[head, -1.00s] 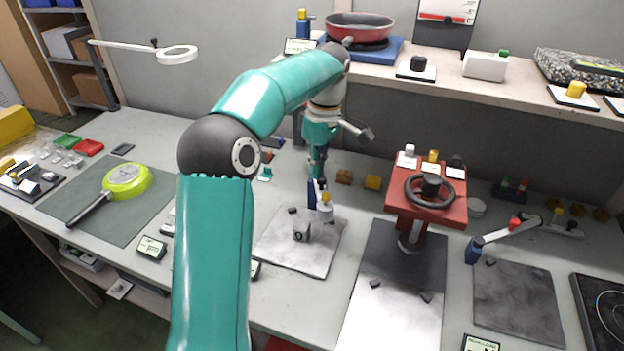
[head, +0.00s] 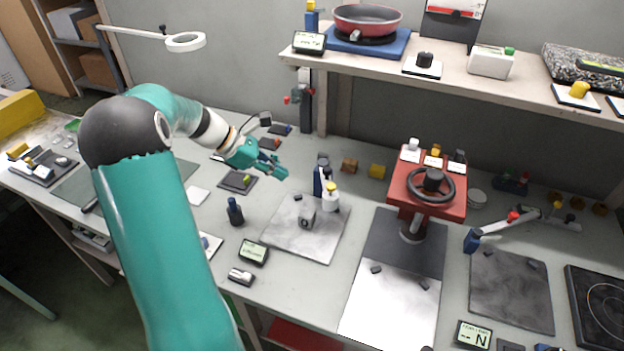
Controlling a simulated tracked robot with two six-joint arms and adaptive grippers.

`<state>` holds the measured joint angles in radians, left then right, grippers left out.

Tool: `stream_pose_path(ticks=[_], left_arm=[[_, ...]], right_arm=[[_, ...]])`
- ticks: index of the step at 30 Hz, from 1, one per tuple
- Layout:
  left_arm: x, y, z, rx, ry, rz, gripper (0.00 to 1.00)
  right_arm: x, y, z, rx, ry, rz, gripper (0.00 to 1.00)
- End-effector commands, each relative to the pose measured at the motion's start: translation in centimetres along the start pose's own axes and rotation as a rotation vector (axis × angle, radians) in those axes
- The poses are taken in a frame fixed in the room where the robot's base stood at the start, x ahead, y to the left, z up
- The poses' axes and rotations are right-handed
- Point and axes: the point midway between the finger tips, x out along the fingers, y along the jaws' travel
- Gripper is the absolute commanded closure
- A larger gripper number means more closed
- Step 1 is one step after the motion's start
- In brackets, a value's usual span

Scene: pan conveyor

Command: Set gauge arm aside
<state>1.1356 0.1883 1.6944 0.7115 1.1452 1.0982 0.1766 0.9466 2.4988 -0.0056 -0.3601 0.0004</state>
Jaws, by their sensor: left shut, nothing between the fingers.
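My left gripper (head: 281,171) is shut and empty, raised over the back of the bench, left of the middle plate. A dark blue post with a white, yellow-topped cylinder (head: 331,198) stands at the back of the middle grey plate (head: 283,240). A small grey block (head: 308,217) sits on that plate. Another jointed arm (head: 497,226) with a blue base and red knob stands at the right grey plate (head: 510,300). I cannot tell for sure which of the two is the gauge arm. My gripper touches neither. My right gripper is out of view.
A red press with a handwheel (head: 432,182) stands right of the middle plate. A dark bottle (head: 235,211) and a small display (head: 254,251) stand left of it. The shelf (head: 460,84) overhangs the back. The pale plate (head: 390,305) before the press is mostly clear.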

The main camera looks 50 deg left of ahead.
Motion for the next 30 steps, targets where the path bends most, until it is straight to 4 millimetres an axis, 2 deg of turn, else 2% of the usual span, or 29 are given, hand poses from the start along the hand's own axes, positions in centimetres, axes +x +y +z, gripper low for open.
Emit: stream_pose_path(ticks=[1, 7, 12, 19, 30], left_arm=[[1.2, -0.2, 0.1, 0.000, -0.001, -0.007, 1.00], [5.3, -0.2, 0.1, 0.000, 0.000, -0.008, 1.00], [7.3, -0.1, 1.8, 0.003, 0.000, -0.006, 1.00], [8.6, -0.1, 2.8, 0.001, 0.001, -0.003, 1.00], [8.7, -0.1, 2.8, 0.000, 0.002, -0.001, 1.00]], right_arm=[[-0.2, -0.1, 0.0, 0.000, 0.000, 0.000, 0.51], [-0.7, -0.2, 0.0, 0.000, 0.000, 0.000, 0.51], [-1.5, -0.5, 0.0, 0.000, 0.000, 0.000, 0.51], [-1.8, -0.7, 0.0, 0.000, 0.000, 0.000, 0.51], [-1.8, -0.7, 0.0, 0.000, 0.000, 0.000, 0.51]])
